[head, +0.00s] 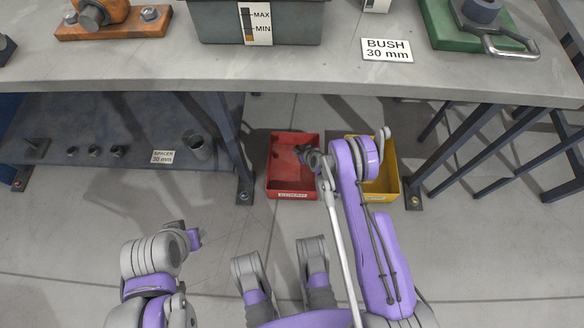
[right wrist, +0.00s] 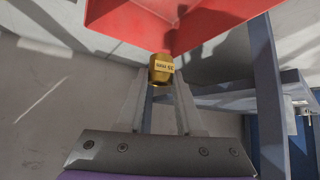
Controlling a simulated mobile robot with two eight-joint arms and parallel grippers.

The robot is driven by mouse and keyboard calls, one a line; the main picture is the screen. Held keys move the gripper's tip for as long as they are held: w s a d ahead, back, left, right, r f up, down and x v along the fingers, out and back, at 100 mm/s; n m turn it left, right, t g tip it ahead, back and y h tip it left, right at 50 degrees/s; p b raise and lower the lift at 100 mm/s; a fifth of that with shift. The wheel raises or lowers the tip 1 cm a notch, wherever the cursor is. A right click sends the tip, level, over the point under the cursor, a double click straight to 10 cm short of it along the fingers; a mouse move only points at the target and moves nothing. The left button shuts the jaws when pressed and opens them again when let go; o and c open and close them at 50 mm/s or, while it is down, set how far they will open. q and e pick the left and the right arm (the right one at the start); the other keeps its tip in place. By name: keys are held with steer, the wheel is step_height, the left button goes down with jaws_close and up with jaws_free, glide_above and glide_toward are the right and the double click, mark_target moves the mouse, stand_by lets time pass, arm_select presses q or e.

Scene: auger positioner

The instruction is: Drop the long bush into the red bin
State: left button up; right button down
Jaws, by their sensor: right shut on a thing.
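A brass-coloured bush (right wrist: 161,70) with a small pale label sits between the fingertips of my right gripper (right wrist: 158,82) in the right wrist view. The label's print is too small to read surely. In the head view my right gripper (head: 305,152) is over the right part of the red bin (head: 279,186); the bush cannot be made out there. The red bin also shows large at the top of the right wrist view (right wrist: 125,22), close beyond the bush. My left gripper (head: 194,239) is low at the left, away from the bins, its fingers unclear.
A yellow bin (head: 389,187) stands right of the red bin, partly behind my right arm. The grey workbench (head: 300,80) is above, with a "BUSH 30 mm" sign (head: 387,49). A lower shelf (head: 100,120) at left holds small parts and a dark cup (head: 199,147).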

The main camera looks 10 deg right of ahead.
arm_select(q)
steer(key=shift+b+x, duration=1.05)
steer(key=shift+b, duration=0.15)
arm_select(e)
steer(key=shift+f, duration=2.7)
arm_select(q)
steer(key=shift+s, duration=0.2)
arm_select(e)
steer(key=shift+c, duration=2.4)
jaws_free()
